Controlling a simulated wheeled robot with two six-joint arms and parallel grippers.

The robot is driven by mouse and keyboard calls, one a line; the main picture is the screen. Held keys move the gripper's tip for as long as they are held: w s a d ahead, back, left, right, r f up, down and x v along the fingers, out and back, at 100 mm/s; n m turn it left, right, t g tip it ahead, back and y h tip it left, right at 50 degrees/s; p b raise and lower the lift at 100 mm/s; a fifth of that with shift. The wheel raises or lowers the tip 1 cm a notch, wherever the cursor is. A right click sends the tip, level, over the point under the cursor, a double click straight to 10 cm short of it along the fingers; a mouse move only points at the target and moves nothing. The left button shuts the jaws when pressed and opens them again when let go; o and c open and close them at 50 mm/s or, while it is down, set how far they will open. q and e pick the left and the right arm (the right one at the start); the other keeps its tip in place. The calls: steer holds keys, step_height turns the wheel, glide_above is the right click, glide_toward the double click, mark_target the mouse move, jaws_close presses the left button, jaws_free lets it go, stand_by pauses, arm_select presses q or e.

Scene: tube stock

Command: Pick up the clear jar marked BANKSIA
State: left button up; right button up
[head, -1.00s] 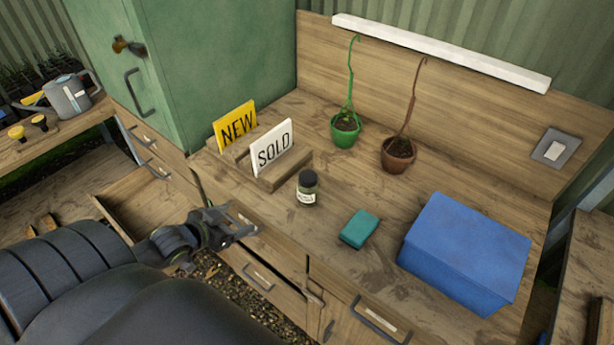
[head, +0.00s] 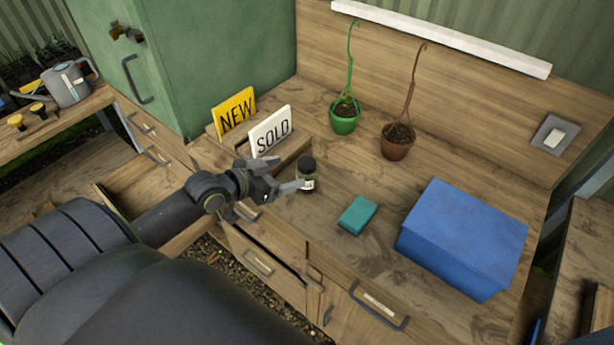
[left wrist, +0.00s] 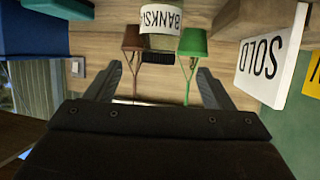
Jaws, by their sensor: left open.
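The clear jar marked BANKSIA (head: 307,175) stands upright on the wooden bench, with a dark lid and a white label. In the left wrist view the jar (left wrist: 161,18) shows upside down, its label reading BANKSIA. It lies ahead of and between the two fingers there. My left gripper (head: 290,177) is open, with its fingertips close to the jar's left side in the head view; I cannot tell whether they touch it. In the left wrist view the left gripper (left wrist: 163,82) has nothing between its fingers. My right gripper is not in view.
The SOLD sign (head: 270,132) and NEW sign (head: 235,110) stand in wooden holders just behind the gripper. A teal block (head: 357,215) and blue box (head: 462,238) lie to the right. Green (head: 344,118) and brown (head: 396,143) pots stand behind. An open drawer (head: 125,190) is at left.

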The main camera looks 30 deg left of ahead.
mark_target(298, 170)
arm_select(q)
steer(key=shift+p+x, duration=0.75)
steer(key=shift+x, duration=3.35)
steer(key=shift+s+f, duration=0.15)
steer(key=shift+f, duration=0.05)
steer(key=shift+c, duration=0.2)
steer(key=c, duration=1.2)
